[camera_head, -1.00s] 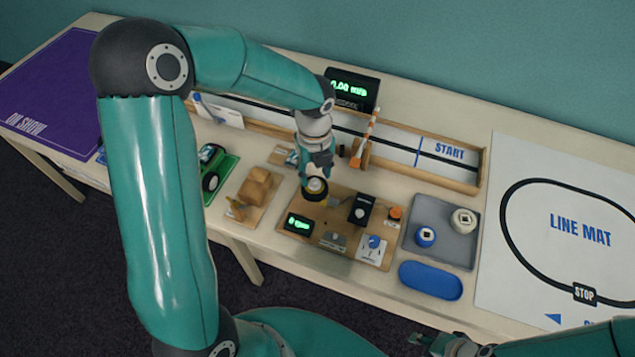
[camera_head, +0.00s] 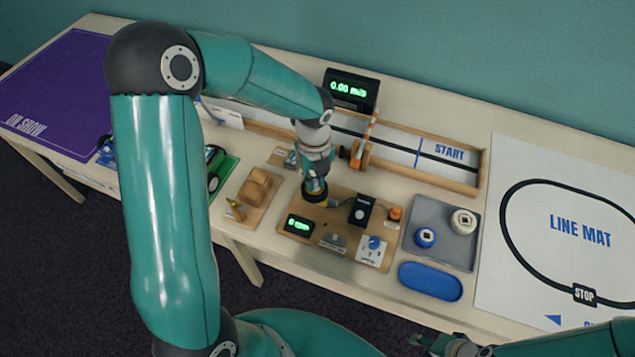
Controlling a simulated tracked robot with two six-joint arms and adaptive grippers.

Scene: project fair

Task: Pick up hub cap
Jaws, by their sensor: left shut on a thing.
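A dark wheel with a yellow ring (camera_head: 314,196) sits at the back left of the wooden test board (camera_head: 337,246). My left gripper (camera_head: 315,187) reaches down onto it from above. It is shut on the pale hub cap at the wheel's middle, and its fingers hide most of that cap. I cannot tell whether the cap is clear of the wheel. My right gripper (camera_head: 435,343) is at the bottom edge, far from the board; its fingers are too small and dark to read.
The board also bears a lit display (camera_head: 298,224), a black box (camera_head: 361,209) and a blue dial (camera_head: 375,242). To its right are a grey tray (camera_head: 448,207) with two round parts and a blue tray (camera_head: 431,280). A walled track (camera_head: 405,155) runs behind.

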